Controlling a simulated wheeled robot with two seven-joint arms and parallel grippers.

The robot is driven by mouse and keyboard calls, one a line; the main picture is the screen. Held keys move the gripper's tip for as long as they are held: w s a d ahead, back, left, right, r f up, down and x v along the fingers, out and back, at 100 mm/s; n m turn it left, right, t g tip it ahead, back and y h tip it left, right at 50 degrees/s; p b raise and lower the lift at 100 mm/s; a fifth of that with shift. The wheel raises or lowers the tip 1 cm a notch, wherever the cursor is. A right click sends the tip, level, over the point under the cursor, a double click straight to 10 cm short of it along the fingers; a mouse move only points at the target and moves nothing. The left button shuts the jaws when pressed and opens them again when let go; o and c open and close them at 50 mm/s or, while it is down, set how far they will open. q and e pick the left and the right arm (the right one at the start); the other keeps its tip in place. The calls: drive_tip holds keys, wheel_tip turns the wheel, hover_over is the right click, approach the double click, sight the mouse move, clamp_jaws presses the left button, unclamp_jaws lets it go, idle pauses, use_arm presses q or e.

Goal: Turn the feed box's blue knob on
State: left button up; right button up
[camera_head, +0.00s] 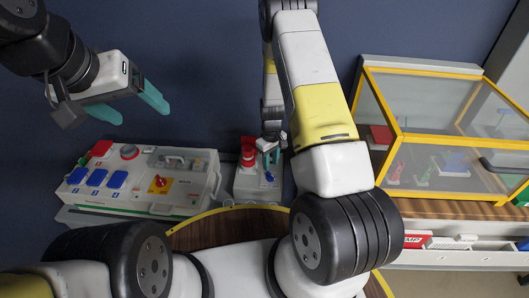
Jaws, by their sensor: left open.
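The feed box seems to be the small white box (245,187) at the middle of the view, with a red stacked fixture (248,152) at its back left. A small blue knob (270,177) shows on its top; its setting is too small to read. My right gripper (271,160) points down just above the blue knob. Its teal fingertips are small and partly hidden, so I cannot tell whether they touch the knob or how wide they are. My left gripper (138,108) is open and empty, raised above the larger panel at the left.
A yellow-framed clear case (440,139) stands on a bench at the right, with drawers below. A yellow-edged wooden surface (205,231) is in front.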

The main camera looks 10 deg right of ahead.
sight(271, 174)
wheel_tip(271, 174, down, 6)
idle(0.4)
clamp_jaws()
